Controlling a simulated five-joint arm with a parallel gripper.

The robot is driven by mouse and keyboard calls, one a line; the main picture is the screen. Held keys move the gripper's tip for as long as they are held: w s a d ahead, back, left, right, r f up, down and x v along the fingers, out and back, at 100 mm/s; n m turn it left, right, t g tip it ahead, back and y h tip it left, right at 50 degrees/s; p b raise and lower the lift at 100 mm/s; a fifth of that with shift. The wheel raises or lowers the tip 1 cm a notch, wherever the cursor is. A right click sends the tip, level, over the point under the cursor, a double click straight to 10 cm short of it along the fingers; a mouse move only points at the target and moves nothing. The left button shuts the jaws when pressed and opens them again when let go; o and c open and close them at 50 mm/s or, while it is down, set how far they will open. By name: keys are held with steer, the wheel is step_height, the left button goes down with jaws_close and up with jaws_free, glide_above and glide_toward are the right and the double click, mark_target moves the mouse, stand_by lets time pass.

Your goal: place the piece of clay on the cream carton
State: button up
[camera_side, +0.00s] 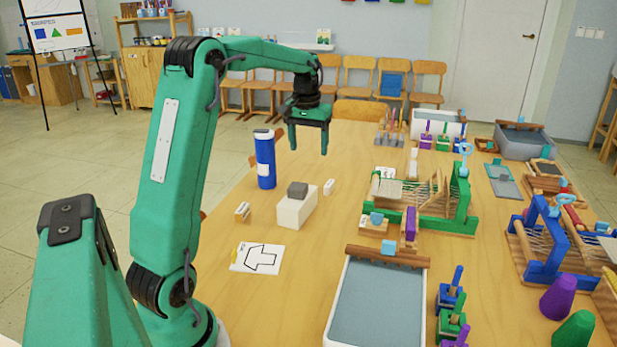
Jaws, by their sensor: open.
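The grey piece of clay (297,190) rests on top of the cream carton (294,211), towards its back end. The carton lies on the wooden table, left of the table's middle. My green gripper (308,148) hangs above the table, behind and higher than the clay, pointing down. Its two fingers are apart and nothing shows between them. It is not touching the clay or the carton.
A blue bottle (265,160) stands close behind and left of the carton. Small blocks stand left (243,211) and right (329,187) of it. A card with an arrow outline (257,258) lies in front. Looms (430,203) and a grey-blue tray (375,305) fill the right side.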

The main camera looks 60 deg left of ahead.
steer(key=s+d+r+m+t, duration=0.1)
steer(key=s+d+r+m, duration=0.15)
steer(key=d, duration=0.55)
steer(key=s+d+r+m+t, duration=0.1)
steer(key=s+d+r, duration=0.25)
steer(key=d, duration=0.45)
steer(key=s+d+f+m+t, duration=0.3)
steer(key=s+d+f+m, duration=0.1)
steer(key=s+d, duration=0.7)
steer(key=shift+s+d+f, duration=0.15)
steer(key=shift+s+f, duration=0.35)
steer(key=shift+s, duration=0.45)
